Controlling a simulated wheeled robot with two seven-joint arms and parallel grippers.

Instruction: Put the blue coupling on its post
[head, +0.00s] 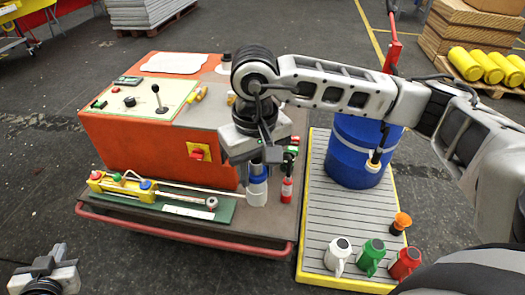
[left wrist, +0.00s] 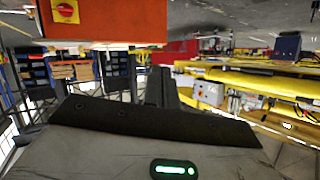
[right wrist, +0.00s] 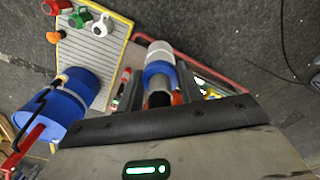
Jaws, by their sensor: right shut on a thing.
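My right gripper (head: 258,162) points down over the front of the cart and is shut on the blue coupling (head: 258,178), a short cylinder with a blue band and a pale grey-white end. In the right wrist view the coupling (right wrist: 158,70) sits between the two dark fingers, its pale end away from the palm. In the head view that end hangs close to a pale rod; whether they touch is unclear. I cannot pick out the coupling's post for certain. My left gripper (head: 45,275) is at the lower left, away from the cart; its fingers look closed and empty.
The orange control box (head: 125,135) stands on the cart behind the right gripper. A yellow fixture (head: 110,185) lies on a green plate (head: 225,210). A red bottle-like piece (head: 286,190) stands just right of the coupling. The grey platform (head: 330,205) holds a blue drum (head: 350,155) and several mug-like pieces (head: 372,252).

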